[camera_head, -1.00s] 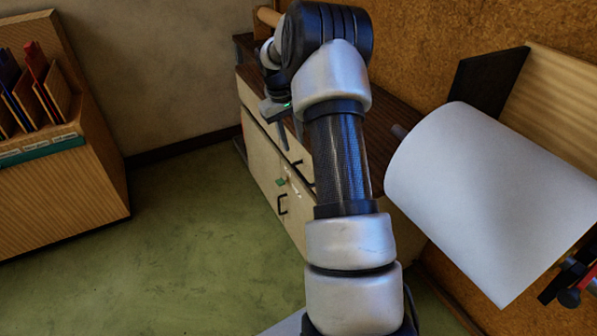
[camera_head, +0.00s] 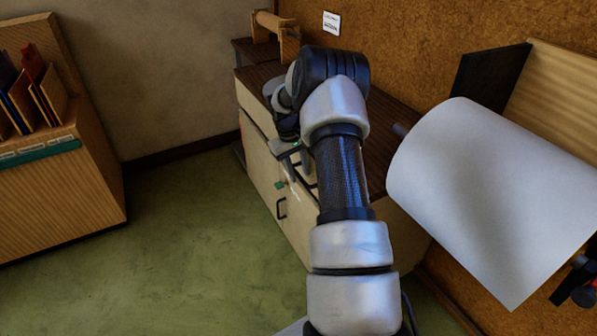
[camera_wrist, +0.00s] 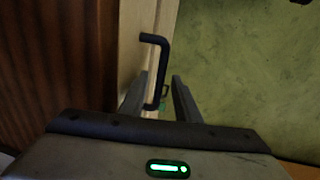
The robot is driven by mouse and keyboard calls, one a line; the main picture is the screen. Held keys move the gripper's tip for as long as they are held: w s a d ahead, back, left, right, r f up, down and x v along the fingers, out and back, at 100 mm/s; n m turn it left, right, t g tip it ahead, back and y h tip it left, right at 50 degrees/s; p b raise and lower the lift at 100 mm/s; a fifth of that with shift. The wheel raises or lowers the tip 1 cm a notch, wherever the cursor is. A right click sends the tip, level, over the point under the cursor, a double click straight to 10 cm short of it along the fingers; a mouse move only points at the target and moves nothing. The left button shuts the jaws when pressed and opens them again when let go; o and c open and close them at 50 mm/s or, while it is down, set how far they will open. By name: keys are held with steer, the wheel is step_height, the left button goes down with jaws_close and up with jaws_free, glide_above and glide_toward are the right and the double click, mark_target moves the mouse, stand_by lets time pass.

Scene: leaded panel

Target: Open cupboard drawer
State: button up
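The cupboard (camera_head: 262,170) has a pale front and a dark wooden top, and stands along the right wall. A black bar handle (camera_wrist: 160,62) sits on its upper front in the wrist view; in the head view my gripper and arm largely cover that area. My gripper (camera_wrist: 160,98) is open, with one finger on each side of the handle in the wrist view. Whether the fingers touch the handle or are level with it in depth, I cannot tell. In the head view my gripper (camera_head: 299,168) is at the upper front of the cupboard.
A lower handle (camera_head: 282,207) sits on the cupboard front. A large white roll (camera_head: 490,190) is close on the right. A wooden rack with folders (camera_head: 60,170) stands at left. The green floor (camera_head: 200,240) between is clear.

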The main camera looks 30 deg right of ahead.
steer(key=shift+c, duration=0.4)
jaws_close()
steer(key=shift+a, duration=0.15)
steer(key=w+a, duration=0.1)
steer(key=a, duration=2.2)
steer(key=shift+w+a+p, duration=0.25)
steer(key=shift+a+p, duration=0.05)
steer(key=shift+a, duration=0.05)
steer(key=shift+o, duration=0.4)
jaws_free()
steer(key=shift+r, duration=0.1)
steer(key=a+r+p, duration=0.3)
steer(key=r+p, duration=0.1)
steer(key=r, duration=1.3)
